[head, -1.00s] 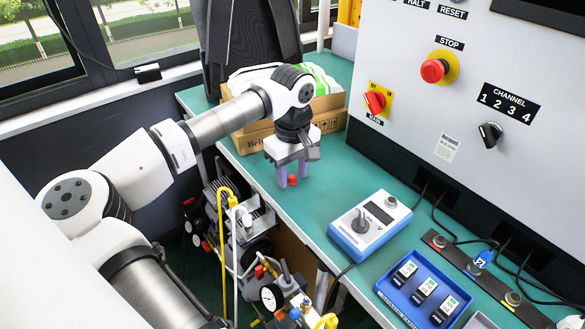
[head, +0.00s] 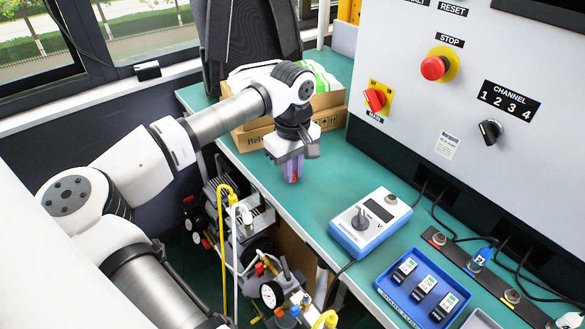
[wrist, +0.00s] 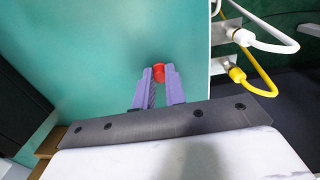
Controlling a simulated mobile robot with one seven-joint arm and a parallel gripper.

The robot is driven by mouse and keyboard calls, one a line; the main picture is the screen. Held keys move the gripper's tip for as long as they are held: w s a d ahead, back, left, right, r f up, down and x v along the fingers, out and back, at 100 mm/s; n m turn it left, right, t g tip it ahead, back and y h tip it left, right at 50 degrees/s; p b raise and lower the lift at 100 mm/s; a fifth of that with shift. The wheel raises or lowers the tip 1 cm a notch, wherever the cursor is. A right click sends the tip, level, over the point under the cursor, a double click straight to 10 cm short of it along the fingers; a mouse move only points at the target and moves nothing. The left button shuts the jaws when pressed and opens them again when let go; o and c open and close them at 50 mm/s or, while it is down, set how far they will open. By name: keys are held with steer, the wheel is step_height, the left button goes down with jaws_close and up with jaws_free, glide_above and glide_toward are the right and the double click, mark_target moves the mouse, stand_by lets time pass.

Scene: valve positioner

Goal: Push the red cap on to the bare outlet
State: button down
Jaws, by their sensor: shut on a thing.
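My gripper (head: 292,175) is over the green bench near its front edge. Its purple fingers are shut on the small red cap (head: 293,179). In the wrist view, the red cap (wrist: 158,70) sits between the fingertips of the gripper (wrist: 158,76). I cannot tell for sure whether the cap still touches the bench. Gauges and fittings (head: 272,294) are on the equipment below the bench edge, lower left of the bench. I cannot tell which fitting there is the bare outlet.
A blue-and-white meter (head: 370,222) and a blue tray (head: 422,288) of small modules lie to the right on the bench. A cardboard box (head: 254,138) stands behind my gripper. A yellow hose (head: 224,240) and a white hose (head: 235,255) rise beside the bench edge.

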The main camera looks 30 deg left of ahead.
steer(key=shift+r+p, duration=0.6)
steer(key=shift+r, duration=0.45)
stand_by(0.7)
steer(key=shift+r+p, duration=1.1)
steer(key=shift+r, duration=0.9)
steer(key=shift+d+f, duration=0.1)
